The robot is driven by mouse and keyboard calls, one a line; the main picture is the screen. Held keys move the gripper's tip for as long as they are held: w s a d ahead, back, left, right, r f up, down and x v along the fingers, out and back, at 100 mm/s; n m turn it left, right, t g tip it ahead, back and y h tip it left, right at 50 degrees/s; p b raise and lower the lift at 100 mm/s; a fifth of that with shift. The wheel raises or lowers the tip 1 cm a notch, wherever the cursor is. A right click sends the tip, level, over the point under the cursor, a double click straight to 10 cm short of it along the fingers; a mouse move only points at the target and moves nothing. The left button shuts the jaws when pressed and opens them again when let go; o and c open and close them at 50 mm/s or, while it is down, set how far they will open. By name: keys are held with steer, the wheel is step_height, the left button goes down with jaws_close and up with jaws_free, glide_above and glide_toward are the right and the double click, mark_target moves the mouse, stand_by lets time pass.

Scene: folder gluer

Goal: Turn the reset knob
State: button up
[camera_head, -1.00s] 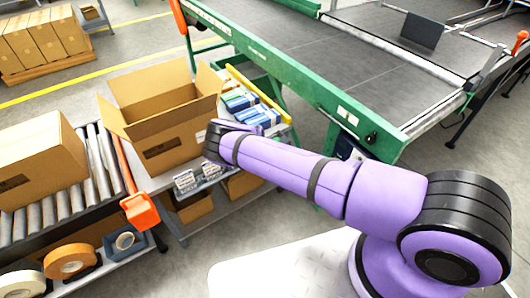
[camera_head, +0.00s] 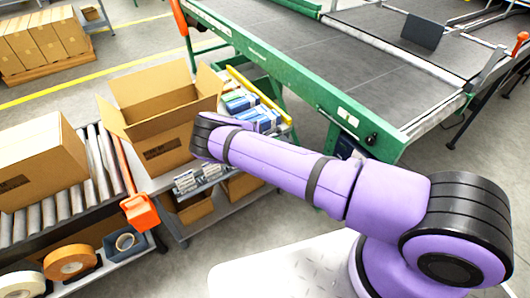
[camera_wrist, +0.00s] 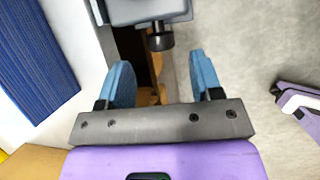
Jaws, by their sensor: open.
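In the wrist view, a black knob (camera_wrist: 160,38) sticks out from a grey box (camera_wrist: 150,10) at the top of the picture. I take it for the reset knob. My gripper (camera_wrist: 163,72) is open, with its two blue fingers apart and nothing between them. The knob is ahead of the gap between the fingertips, roughly centred and not touching either finger. In the head view my arm's end hides the gripper, and I cannot make out the knob there.
An open cardboard box (camera_head: 160,110) stands on a bench just left of my arm's end. Blue packs (camera_head: 245,108) lie beyond it. A green-framed conveyor (camera_head: 300,75) crosses behind. A roller track (camera_head: 95,165) with a closed carton is on the left.

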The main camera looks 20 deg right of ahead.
steer(key=v, duration=0.6)
steer(key=shift+r, duration=0.25)
